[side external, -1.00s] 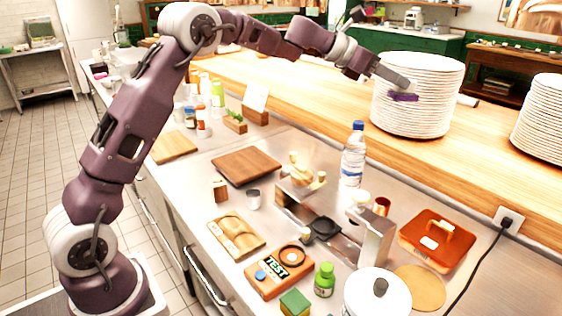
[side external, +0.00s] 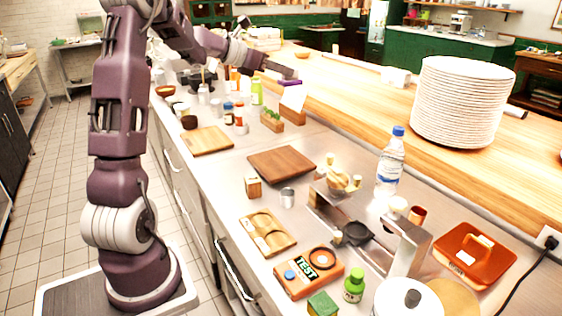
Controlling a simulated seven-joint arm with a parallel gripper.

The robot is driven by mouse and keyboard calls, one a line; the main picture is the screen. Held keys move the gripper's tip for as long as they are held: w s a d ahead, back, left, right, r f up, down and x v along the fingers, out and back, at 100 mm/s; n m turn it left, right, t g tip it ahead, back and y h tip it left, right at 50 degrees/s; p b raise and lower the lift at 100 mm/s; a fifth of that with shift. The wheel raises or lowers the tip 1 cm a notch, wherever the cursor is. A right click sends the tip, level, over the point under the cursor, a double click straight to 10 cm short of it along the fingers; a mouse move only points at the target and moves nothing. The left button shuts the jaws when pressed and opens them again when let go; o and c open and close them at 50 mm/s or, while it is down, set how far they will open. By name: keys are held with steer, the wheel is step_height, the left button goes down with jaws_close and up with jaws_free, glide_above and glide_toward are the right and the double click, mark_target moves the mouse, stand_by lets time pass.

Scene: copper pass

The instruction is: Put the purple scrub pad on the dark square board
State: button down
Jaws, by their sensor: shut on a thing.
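The purple scrub pad (side external: 289,83) is a small purple strip at the end of my gripper (side external: 284,74), at the upper middle of the side view. My gripper is shut on it and holds it up in the air, in front of the wooden counter in the picture; the fingers are small and partly unclear. The dark square board (side external: 281,165) is a flat brown wooden square on the steel worktop, nearer the camera and below the gripper in the picture. Its top is bare, and the pad is apart from it.
A lighter board (side external: 207,141) lies left of the dark one. A card in a wooden holder (side external: 291,104) and several bottles stand behind. A water bottle (side external: 390,162) and a metal stand (side external: 337,225) are to the right. A tall plate stack (side external: 463,101) stands on the wooden counter.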

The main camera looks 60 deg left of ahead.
glide_above(281, 160)
step_height(281, 160, down, 24)
steer(key=shift+d+f, duration=0.1)
steer(key=shift+d, duration=0.05)
steer(key=shift+f, duration=0.1)
steer(key=c, duration=1.2)
jaws_free()
